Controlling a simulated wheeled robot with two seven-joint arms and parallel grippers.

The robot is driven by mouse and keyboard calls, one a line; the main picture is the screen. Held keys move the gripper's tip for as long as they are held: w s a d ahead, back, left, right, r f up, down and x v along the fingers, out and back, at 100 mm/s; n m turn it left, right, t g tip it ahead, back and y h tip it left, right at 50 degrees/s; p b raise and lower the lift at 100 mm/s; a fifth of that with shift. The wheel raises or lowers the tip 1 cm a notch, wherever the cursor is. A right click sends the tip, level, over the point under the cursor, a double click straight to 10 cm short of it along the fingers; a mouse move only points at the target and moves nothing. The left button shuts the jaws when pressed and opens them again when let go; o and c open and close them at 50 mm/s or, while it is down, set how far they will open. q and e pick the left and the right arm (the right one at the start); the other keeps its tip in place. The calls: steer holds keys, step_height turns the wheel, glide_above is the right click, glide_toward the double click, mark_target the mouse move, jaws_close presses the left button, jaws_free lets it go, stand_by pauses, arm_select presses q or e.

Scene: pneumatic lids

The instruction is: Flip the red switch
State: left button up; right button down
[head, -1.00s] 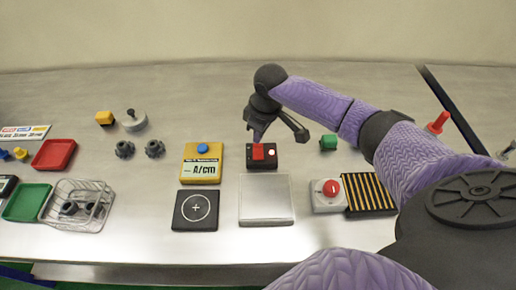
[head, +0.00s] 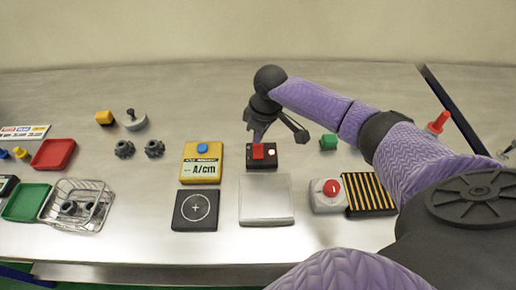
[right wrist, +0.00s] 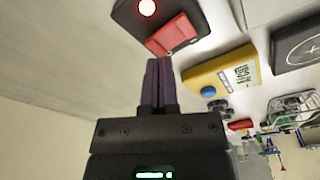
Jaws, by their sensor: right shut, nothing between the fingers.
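The red switch (head: 258,151) is a rocker on a small black box in the middle of the table, with a lit white-red lamp (head: 271,152) beside it. In the right wrist view the red switch (right wrist: 172,35) and the glowing lamp (right wrist: 147,7) show close up. My right gripper (head: 257,141) is shut and empty, pointing down at the far edge of the switch. In the right wrist view its closed fingertips (right wrist: 158,62) lie right by the switch's edge; I cannot tell if they touch. My left gripper is not in view.
A clear grey plate (head: 266,200) lies in front of the switch box. A yellow A/cm box (head: 201,163) with a blue button stands to its left, a black crosshair pad (head: 195,210) before that. A red-button box (head: 327,195) and striped block (head: 370,194) are at right.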

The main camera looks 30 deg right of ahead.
mark_target(259, 146)
steer(key=shift+f+b, duration=0.45)
steer(key=shift+f, duration=0.5)
stand_by(0.3)
step_height(259, 146, up, 7)
steer(key=p, duration=0.8)
steer(key=shift+r, duration=0.15)
